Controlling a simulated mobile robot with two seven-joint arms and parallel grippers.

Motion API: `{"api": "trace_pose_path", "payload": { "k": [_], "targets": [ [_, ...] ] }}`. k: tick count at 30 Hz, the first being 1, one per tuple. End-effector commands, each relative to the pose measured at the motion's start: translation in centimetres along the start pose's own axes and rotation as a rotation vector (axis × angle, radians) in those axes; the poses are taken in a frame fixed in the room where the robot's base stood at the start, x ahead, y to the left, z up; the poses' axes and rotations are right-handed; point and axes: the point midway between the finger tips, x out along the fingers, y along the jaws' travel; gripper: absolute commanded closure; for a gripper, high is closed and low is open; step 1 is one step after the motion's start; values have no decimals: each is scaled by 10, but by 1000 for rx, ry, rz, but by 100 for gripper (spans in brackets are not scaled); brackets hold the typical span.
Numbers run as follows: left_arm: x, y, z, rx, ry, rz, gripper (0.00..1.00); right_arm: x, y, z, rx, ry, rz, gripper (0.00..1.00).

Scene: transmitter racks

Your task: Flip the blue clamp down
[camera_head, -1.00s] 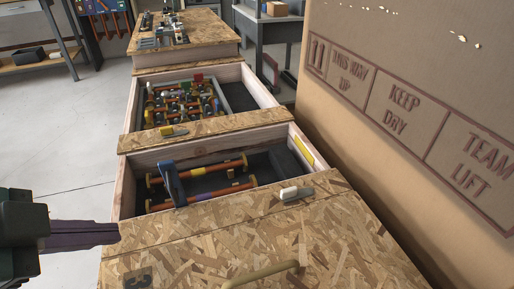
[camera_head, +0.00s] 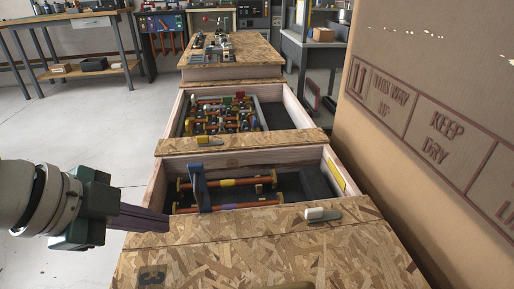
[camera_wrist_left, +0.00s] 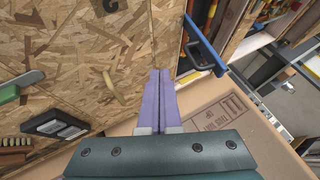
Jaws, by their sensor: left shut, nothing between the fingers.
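The blue clamp (camera_head: 199,187) stands upright in the near open wooden compartment, at the left part of two orange copper-like bars (camera_head: 243,182). In the left wrist view the blue clamp (camera_wrist_left: 205,47) shows at the upper right, just beyond the fingertips. My left gripper (camera_head: 166,222) has purple fingers pressed together with nothing between them. It is over the near left edge of the crate, left of and nearer than the clamp, apart from it. The left wrist view also shows the shut fingers (camera_wrist_left: 160,72). My right gripper is in neither view.
The near chipboard lid (camera_head: 260,248) carries a small white-handled latch (camera_head: 322,215). A second compartment behind holds several coloured parts (camera_head: 220,115). A large cardboard box (camera_head: 425,140) stands close on the right. The floor (camera_head: 90,130) at left is clear.

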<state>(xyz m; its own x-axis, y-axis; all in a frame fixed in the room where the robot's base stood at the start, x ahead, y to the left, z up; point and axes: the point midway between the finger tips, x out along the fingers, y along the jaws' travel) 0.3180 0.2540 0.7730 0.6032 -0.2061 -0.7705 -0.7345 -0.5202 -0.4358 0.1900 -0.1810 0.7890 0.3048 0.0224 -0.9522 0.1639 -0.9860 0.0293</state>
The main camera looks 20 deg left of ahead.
Motion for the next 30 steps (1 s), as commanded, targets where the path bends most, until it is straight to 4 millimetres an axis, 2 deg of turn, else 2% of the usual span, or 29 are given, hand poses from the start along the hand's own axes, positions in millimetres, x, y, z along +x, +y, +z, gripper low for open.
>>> {"api": "trace_pose_path", "payload": {
  "k": [1, 8, 10, 16, 30],
  "targets": [
    [17, 1, 1, -3, 5, -3, 100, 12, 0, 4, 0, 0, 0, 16],
    [65, 2, 0, -1, 4, -1, 100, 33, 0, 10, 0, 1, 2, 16],
    [64, -14, -2, 2, 2, -5, 100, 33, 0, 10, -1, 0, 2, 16],
    [69, -33, -4, 1, 1, -1, 100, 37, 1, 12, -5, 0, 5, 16],
    [70, -37, -5, 1, 0, 2, 100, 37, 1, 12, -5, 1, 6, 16]
  ]
}}
